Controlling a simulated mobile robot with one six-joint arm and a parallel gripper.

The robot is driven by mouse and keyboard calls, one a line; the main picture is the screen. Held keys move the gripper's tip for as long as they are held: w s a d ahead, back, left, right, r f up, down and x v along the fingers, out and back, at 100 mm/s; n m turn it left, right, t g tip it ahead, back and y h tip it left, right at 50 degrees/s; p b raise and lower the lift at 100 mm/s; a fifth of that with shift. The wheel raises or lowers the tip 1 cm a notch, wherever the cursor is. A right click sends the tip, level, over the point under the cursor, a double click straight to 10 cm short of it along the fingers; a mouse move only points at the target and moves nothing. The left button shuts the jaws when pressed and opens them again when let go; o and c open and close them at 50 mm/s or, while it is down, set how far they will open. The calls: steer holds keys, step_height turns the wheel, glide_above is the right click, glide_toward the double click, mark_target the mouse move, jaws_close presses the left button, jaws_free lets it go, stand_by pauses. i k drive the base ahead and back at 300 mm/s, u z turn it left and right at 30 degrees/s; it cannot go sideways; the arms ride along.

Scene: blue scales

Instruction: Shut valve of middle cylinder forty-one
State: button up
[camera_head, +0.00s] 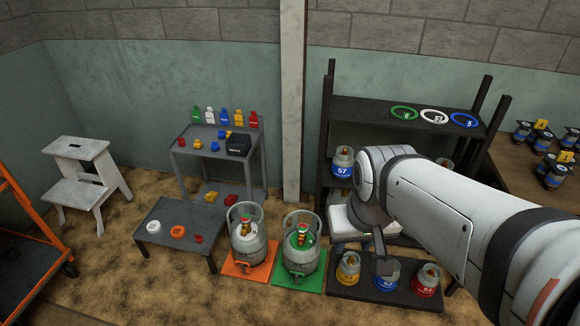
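Three small cylinders stand in a row on a low dark platform (345,293). The left one has a yellow label (347,272), and the right one has a red label (426,280). The middle one has a blue label (385,283), and its number is too small to read surely. My gripper (381,254) points down from the white arm, just above or in front of the middle cylinder. It hides most of that cylinder's top and its valve. I cannot tell whether the fingers are open or touching anything.
Two larger grey cylinders stand left of the platform, on an orange mat (236,270) and a green mat (292,283). The dark shelf (350,113) behind holds a blue-labelled cylinder 57 (342,168) and coloured rings. A low grey table (155,232) stands left; the front floor is clear.

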mark_target(302, 228)
steer(key=z, duration=0.05)
steer(key=i, duration=1)
steer(key=u, duration=0.05)
